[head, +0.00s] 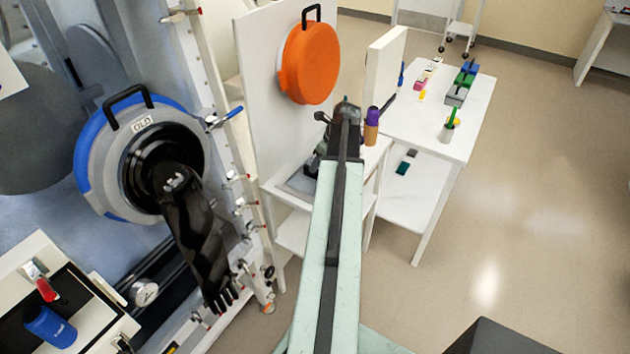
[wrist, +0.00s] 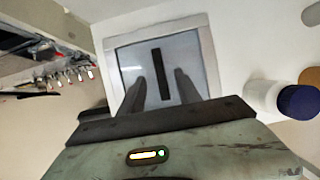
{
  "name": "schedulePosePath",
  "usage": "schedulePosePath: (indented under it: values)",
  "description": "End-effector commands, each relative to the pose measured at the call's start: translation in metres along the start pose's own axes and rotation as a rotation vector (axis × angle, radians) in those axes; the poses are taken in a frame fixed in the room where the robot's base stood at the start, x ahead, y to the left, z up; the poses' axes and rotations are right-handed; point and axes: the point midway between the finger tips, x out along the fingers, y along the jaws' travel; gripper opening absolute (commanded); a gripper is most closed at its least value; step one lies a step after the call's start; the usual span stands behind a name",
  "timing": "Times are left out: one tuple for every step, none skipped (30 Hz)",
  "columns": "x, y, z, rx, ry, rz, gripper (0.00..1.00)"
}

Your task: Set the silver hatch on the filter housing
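A silver-grey square plate with a black bar handle, which looks like the silver hatch (wrist: 187,50), lies inside a pale frame below my gripper (wrist: 160,76) in the wrist view. I cannot tell whether that frame is the filter housing. My gripper's two dark fingers are apart, one on each side of the black bar. I cannot tell how far above the bar they are, and no contact shows. In the head view part of a grey plate (head: 300,183) shows on the white bench, left of my arm, which hides much of that area.
An orange round hatch (head: 310,62) hangs on the white panel behind the bench. A purple-capped bottle (head: 371,126) stands right of my arm. A blue-rimmed glove port (head: 90,165) marked OLD is at left.

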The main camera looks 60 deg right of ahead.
Motion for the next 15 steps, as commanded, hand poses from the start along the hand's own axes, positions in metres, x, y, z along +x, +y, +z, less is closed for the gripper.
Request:
schedulePosePath:
  values:
    - [0.01,0.0,-0.002,0.0,0.0,0.0,0.4]
    - [0.015,-0.001,-0.003,0.0,0.0,0.0,0.4]
    - [0.023,-0.001,-0.004,0.0,0.0,0.0,0.4]
    - [0.029,-0.001,-0.004,0.0,0.0,0.0,0.4]
    - [0.034,-0.001,-0.005,0.0,0.0,0.0,0.4]
    - [0.042,-0.001,-0.005,0.0,0.0,0.0,0.4]
    - [0.046,-0.001,-0.005,0.0,0.0,0.0,0.4]
    - [0.049,-0.001,-0.004,0.0,0.0,0.0,0.4]
    - [0.051,-0.001,-0.004,0.0,0.0,0.0,0.4]
    - [0.051,-0.001,-0.003,0.0,0.0,0.0,0.4]
    - [0.05,-0.001,-0.003,0.0,0.0,0.0,0.4]
    - [0.049,-0.001,-0.002,0.001,0.0,0.0,0.4]
    - [0.048,-0.001,-0.002,0.001,0.0,0.0,0.4]
    - [0.048,-0.001,-0.002,0.001,0.0,0.0,0.4]
    - [0.047,-0.001,-0.002,0.001,0.0,0.0,0.4]
